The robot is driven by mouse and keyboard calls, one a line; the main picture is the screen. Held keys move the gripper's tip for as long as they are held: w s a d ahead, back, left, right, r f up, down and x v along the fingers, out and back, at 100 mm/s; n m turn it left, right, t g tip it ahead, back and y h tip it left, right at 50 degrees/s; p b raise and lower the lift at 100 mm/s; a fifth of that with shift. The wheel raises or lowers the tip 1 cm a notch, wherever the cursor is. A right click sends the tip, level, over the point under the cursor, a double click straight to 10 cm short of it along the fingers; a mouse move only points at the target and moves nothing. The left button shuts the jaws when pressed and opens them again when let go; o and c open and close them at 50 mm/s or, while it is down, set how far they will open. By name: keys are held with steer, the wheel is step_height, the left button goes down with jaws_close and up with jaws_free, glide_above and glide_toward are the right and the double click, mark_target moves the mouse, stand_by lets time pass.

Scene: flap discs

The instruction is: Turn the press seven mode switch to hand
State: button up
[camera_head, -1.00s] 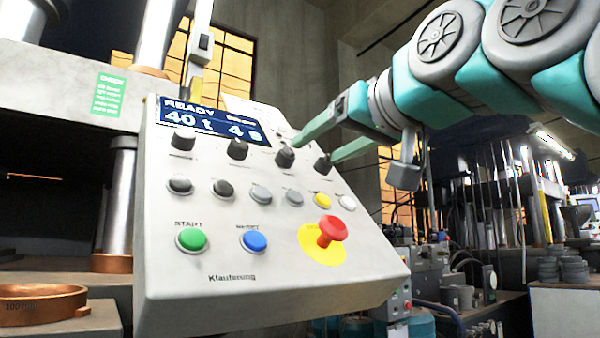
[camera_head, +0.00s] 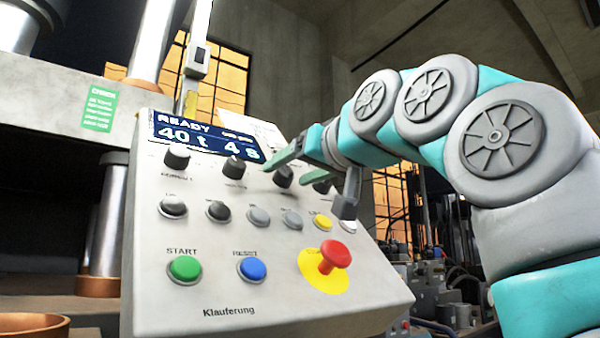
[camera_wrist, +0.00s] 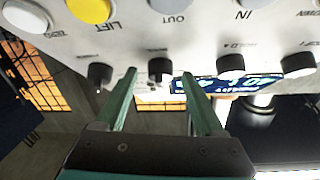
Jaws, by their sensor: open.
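The light grey press control panel (camera_head: 225,285) carries a top row of black rotary knobs with small labels that I cannot read clearly, so I cannot tell by label which is the mode switch. My gripper (camera_head: 285,175) is open, its green fingers pointing at the panel. The third knob from the left (camera_head: 283,177) appears between the fingertips; in the wrist view this knob (camera_wrist: 160,70) is also between the two fingertips (camera_wrist: 159,76), with space on both sides. Whether the tips reach around it is unclear. The fourth knob (camera_wrist: 100,75) is outside the fingers, partly hidden in the head view.
Below the knobs are several push buttons, a green START button (camera_head: 184,269), a blue RESET button (camera_head: 252,269) and a red emergency stop (camera_head: 334,257) that sticks out. A display (camera_head: 205,136) reading READY sits above. Press columns (camera_head: 107,220) stand left.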

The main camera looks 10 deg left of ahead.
steer(key=shift+w+a, duration=0.1)
jaws_close()
stand_by(0.6)
